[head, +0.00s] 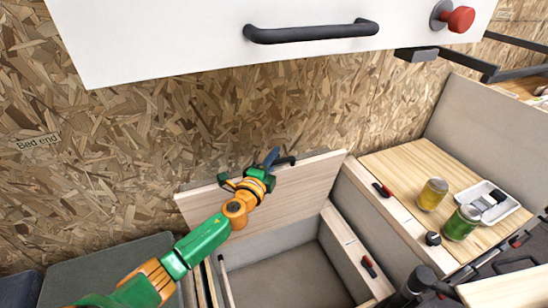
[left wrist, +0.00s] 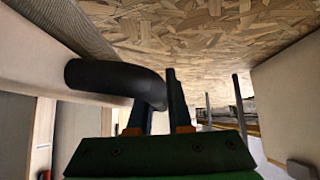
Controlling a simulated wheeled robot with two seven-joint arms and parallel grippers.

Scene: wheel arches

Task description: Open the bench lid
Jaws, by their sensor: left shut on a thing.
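The bench lid (head: 312,190) is a pale wooden panel, raised and tilted up steeply near the chipboard wall. The bench below it is open and shows a grey, empty-looking inside (head: 285,272). A black bar handle (head: 286,160) sits at the lid's upper edge; it looms large in the left wrist view (left wrist: 112,80). My left gripper (head: 271,159) is shut on this handle, with its dark fingers (left wrist: 172,98) against the handle's curved end. The gripper hides part of the handle and lid edge. My right gripper is not in view.
A white cabinet front (head: 200,35) with a black handle (head: 312,32) and red knob (head: 460,18) overhangs the wall above the lid. At right, a wooden top (head: 400,160) holds a yellow jar (head: 432,194), a green can (head: 461,223) and a white tray (head: 500,213).

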